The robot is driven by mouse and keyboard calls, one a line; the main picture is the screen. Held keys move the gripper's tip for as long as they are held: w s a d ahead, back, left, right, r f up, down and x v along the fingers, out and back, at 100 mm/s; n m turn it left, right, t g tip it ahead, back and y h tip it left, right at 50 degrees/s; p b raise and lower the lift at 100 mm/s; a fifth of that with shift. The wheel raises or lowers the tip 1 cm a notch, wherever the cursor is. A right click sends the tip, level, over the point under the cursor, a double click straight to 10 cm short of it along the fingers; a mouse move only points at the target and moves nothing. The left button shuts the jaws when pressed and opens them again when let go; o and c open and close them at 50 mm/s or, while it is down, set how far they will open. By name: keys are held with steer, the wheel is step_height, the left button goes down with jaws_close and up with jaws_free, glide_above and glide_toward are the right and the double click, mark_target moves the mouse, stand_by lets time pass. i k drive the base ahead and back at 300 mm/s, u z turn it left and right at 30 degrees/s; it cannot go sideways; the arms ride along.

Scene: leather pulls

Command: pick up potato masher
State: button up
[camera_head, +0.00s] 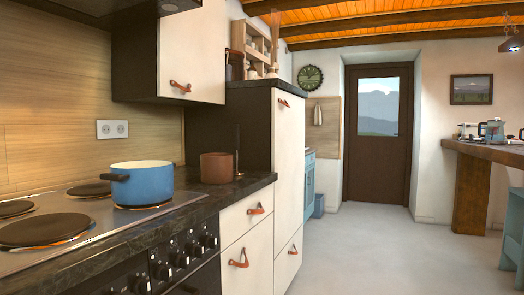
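I cannot make out a potato masher for certain in the head view. A thin dark upright piece (237,150) stands by a brown pot (216,168) on the dark counter; I cannot tell what it is. Several small items (491,131) stand on the wooden table at the right, too small to name surely. My gripper is not in view.
A blue pot (148,185) stands on the stove (75,228) at the left. White drawers (247,214) and a tall cabinet (288,180) flank the floor. The wooden table (484,151) and blue stool (514,235) stand right. The middle floor (385,250) is clear.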

mark_target(237, 127)
steer(key=z, duration=0.4)
steer(key=i, duration=1.9)
steer(key=u, duration=0.7)
